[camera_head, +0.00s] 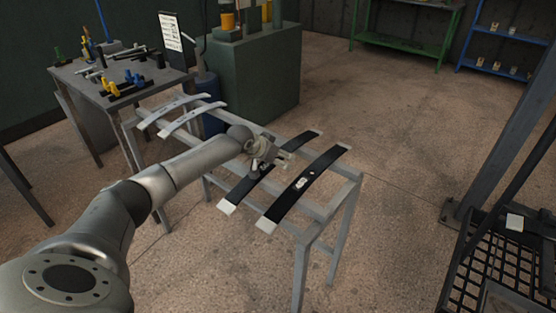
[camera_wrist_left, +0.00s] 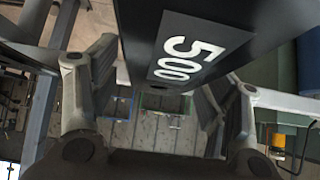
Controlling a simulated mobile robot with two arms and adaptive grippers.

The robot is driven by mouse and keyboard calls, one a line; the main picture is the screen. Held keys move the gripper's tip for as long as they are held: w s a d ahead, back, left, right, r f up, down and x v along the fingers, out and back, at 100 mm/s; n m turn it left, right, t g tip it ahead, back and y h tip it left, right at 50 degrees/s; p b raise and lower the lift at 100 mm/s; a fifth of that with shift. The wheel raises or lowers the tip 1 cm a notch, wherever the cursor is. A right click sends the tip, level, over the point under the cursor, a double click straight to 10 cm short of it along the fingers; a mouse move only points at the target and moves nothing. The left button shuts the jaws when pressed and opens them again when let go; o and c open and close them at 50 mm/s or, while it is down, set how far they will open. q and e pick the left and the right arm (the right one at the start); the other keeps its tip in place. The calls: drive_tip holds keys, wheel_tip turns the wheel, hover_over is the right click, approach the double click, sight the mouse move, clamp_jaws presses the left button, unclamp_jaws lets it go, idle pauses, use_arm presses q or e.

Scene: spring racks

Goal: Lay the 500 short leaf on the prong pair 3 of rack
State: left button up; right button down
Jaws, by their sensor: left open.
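A black leaf marked 500 (camera_wrist_left: 200,50) fills the upper middle of the left wrist view, close to my left gripper (camera_wrist_left: 158,100). The fingers are open, one on each side of the leaf's label end. In the head view my left gripper (camera_head: 275,157) is over the left one of two black leaves (camera_head: 245,188) with pale ends, hiding its middle. This leaf lies across a grey metal stand (camera_head: 318,228). Whether the fingers touch it I cannot tell. The prong pairs cannot be made out. My right gripper is not in view.
A second black leaf (camera_head: 318,169) with a white label lies just to the right. Two pale leaves (camera_head: 193,118) lie at the stand's far left. A tool bench (camera_head: 118,80) and a green cabinet (camera_head: 262,75) stand behind. A black mesh surface (camera_head: 490,270) is at lower right.

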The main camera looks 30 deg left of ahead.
use_arm(q)
clamp_jaws()
idle(0.6)
drive_tip(key=shift+w+r, duration=0.2)
drive_tip(key=shift+r, duration=0.05)
